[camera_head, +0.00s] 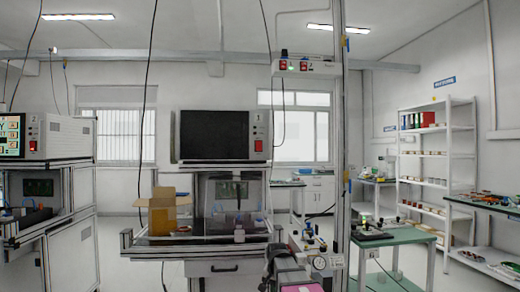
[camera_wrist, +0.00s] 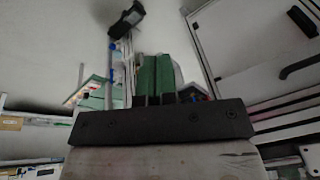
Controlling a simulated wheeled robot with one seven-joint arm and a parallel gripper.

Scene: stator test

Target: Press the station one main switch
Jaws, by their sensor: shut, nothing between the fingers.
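The middle station's box (camera_head: 221,136) has a dark screen and a white side panel marked 1. A red main switch (camera_head: 258,146) sits low on that panel, its face small at this distance. My gripper (camera_wrist: 165,98) shows in the wrist view as a dark bar with short fingers together, empty and not touching anything that I can make out. The switch does not show clearly in the wrist view. I cannot make out my gripper in the head view.
A second station (camera_head: 45,137) at left has a lit screen and its own red switch (camera_head: 33,146). A cardboard box (camera_head: 162,212) stands on the middle bench. A post (camera_head: 340,150) rises right of it. A green-topped table (camera_head: 398,236) and white shelves (camera_head: 433,150) stand at right.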

